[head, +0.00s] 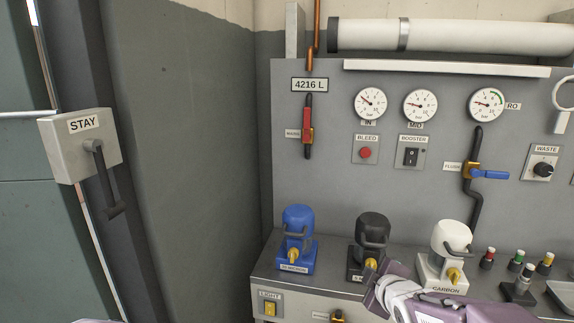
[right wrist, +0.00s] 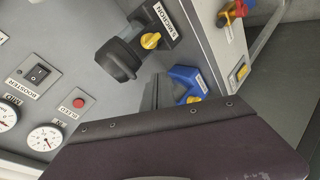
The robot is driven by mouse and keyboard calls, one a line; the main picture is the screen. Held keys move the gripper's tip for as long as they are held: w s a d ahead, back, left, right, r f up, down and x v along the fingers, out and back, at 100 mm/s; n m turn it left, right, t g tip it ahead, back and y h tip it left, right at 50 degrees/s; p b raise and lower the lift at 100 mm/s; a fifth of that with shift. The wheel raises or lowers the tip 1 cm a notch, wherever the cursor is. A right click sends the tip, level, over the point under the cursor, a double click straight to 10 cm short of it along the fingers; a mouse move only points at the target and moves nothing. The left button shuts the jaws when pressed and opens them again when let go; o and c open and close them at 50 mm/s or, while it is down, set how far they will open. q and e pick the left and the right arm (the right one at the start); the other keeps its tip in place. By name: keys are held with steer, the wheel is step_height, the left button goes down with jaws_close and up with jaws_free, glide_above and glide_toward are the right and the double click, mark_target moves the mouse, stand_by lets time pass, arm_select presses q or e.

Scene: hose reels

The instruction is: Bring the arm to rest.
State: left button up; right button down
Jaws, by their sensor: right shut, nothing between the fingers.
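My right gripper (head: 372,288) reaches in from the lower right of the head view. It is shut and empty, in front of the black filter housing (head: 372,232) and the white carbon housing (head: 452,240). It overlaps the foot of the black one; I cannot tell whether they touch. In the right wrist view my purple gripper body fills the bottom, and the black housing (right wrist: 118,60) and blue housing (right wrist: 188,82) show beyond it. My left gripper is not in view.
A blue housing (head: 298,235) stands left on the bench (head: 330,290). The grey panel (head: 330,200) behind carries gauges, switches and a blue-handled flush valve (head: 488,174). A STAY lever box (head: 80,145) is on the far left. Small coloured-cap bottles stand at right. The floor area left of the bench looks clear.

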steer(key=s+a+f+m+g, duration=0.3)
steer(key=s+f+m+g, duration=0.75)
steer(key=s+f, duration=0.85)
steer(key=s+r+m+p, duration=0.2)
steer(key=s+r+p, duration=0.1)
steer(key=r+p, duration=1.3)
step_height(320, 180, up, 2)
steer(key=shift+s+r, duration=0.15)
steer(key=shift+r, duration=0.1)
steer(key=shift+d, duration=0.1)
